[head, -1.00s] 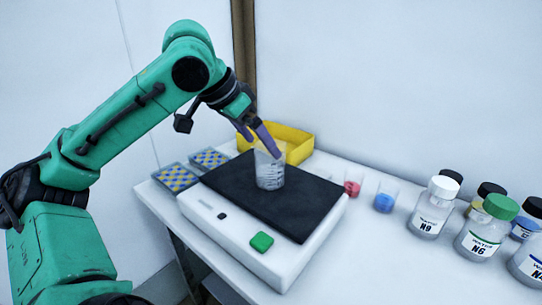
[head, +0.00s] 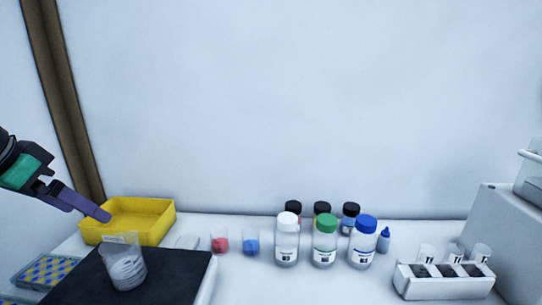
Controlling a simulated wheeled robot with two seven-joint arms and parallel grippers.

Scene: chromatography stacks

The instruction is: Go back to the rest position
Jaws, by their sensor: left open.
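My left gripper (head: 100,212) reaches in from the left edge with its purple fingers pointing right and down. It is open and holds nothing. Its fingertips are above and slightly left of a clear beaker (head: 127,272), with a small gap in the picture. The beaker stands upright on a black plate (head: 178,274) at the lower left. My right gripper is not in view.
A yellow tray (head: 160,222) lies behind the beaker. Small red (head: 219,243) and blue (head: 251,243) containers, then several capped bottles (head: 325,243), stand to the right. A white rack (head: 443,285) with tubes is at the right. The white table (head: 350,285) is clear in front.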

